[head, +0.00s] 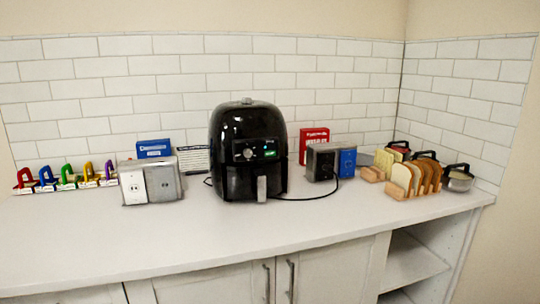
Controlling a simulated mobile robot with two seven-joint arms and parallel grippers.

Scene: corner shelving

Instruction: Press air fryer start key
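A black air fryer (247,152) stands upright on the white counter, a little left of the picture's middle. Its front has a silver knob (248,153) and, right of it, a small panel with a lit green patch (271,153) below blue marks. Which mark is the start key is too small to tell. A basket handle (262,189) points forward below. Neither of my grippers shows in the head view.
The white counter (200,235) is clear in front. Left are a metal outlet box (149,182) and several coloured clips (65,178). Right are another outlet box (322,163) with a black cord, a bread rack (412,178) and a small pot (458,177). Cabinets with handles (291,281) are below.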

